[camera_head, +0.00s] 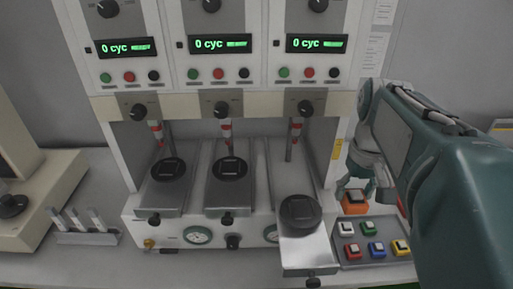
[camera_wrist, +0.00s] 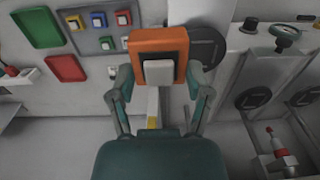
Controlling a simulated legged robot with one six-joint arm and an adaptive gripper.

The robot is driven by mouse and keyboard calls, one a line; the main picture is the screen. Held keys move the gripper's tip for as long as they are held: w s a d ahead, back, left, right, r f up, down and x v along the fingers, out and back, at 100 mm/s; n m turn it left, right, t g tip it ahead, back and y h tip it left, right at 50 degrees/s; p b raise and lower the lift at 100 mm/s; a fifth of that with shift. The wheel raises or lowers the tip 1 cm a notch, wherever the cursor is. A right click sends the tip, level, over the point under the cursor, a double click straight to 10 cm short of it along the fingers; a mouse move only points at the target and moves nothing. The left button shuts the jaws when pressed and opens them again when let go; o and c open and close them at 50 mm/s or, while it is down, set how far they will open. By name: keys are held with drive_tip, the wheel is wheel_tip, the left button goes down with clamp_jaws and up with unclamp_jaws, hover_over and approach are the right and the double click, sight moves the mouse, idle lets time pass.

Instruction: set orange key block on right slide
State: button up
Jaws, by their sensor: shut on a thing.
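The orange key block (camera_head: 355,202) has a white key on top and is held in my gripper (camera_head: 356,184), above the back of the key tray. The block also shows in the wrist view (camera_wrist: 150,43), between the two fingers of my gripper (camera_wrist: 158,88). The right slide (camera_head: 305,252) is pulled out toward the front, with a round black pad (camera_head: 300,212) on it. The block is to the right of this slide and apart from it. The lower side of the block is hidden in the wrist view.
The grey key tray (camera_head: 381,262) holds white, green, red, blue and yellow key blocks. The middle slide (camera_head: 228,198) and left slide (camera_head: 165,198) sit further back. Plungers hang above the slides. Green (camera_wrist: 38,27) and red (camera_wrist: 66,68) trays lie beside the key tray.

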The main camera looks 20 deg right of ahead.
sight(301, 206)
drive_tip(key=w+a+f, duration=0.1)
drive_tip(key=w, duration=0.1)
drive_tip(key=w+a+f, duration=0.2)
drive_tip(key=w, duration=0.1)
drive_tip(key=w+a+f, duration=0.2)
drive_tip(key=shift+w+a+f, duration=0.1)
drive_tip(key=shift+w+a, duration=0.05)
drive_tip(key=shift+w, duration=0.2)
drive_tip(key=w+f, duration=0.1)
drive_tip(key=w+d+f, duration=0.1)
drive_tip(key=f, duration=0.1)
drive_tip(key=shift+w+f, duration=0.25)
drive_tip(key=shift+w, duration=0.05)
wheel_tip(301, 206, down, 2)
drive_tip(key=shift+d+f, duration=0.1)
drive_tip(key=shift+f, duration=0.1)
drive_tip(key=shift+a+f, duration=0.2)
drive_tip(key=shift+a, duration=0.05)
drive_tip(key=shift+c, duration=0.4)
drive_tip(key=shift+a, duration=0.4)
drive_tip(key=o, duration=1.2)
drive_tip(key=shift+o, duration=0.3)
drive_tip(key=shift+d, duration=0.4)
